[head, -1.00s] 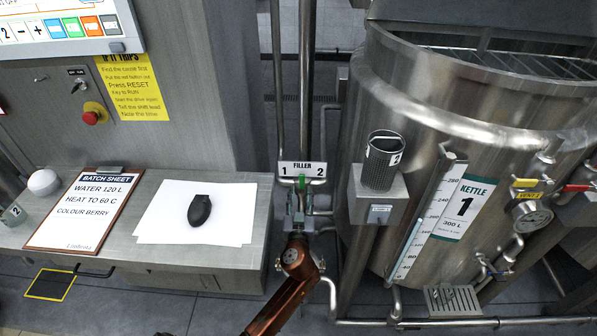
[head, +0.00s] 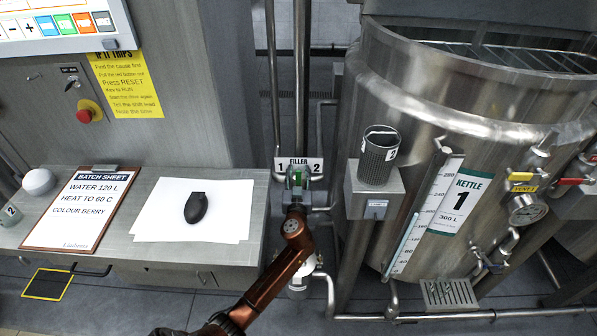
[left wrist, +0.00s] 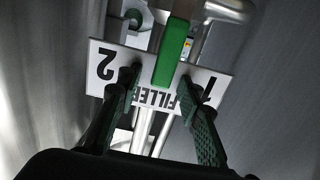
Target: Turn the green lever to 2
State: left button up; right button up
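The green lever (left wrist: 172,52) shows in the left wrist view in front of the white FILLER plate (left wrist: 150,75), which appears upside down there. The lever stands between the marks 2 and 1. My left gripper (left wrist: 160,78) is open, with one finger on each side of the lever and a gap visible on both sides; I cannot tell how deep the lever sits between them. In the head view the FILLER plate (head: 313,165) is at the middle, with my left gripper (head: 297,182) just below it, mostly hiding the lever. My right gripper is not in view.
Kettle 1 (head: 400,110) stands to the right, with a grey box holding a dark perforated cup (head: 378,158) close by the filler. The bench (head: 160,250) on the left carries a batch sheet (head: 85,210) and a black object (head: 196,208) on white paper. Vertical pipes stand behind the plate.

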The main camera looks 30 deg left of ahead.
pick_arm(q)
grip_shut()
jog(key=shift+w+d, duration=0.1)
jog(key=shift+d, duration=0.05)
dwell(0.5)
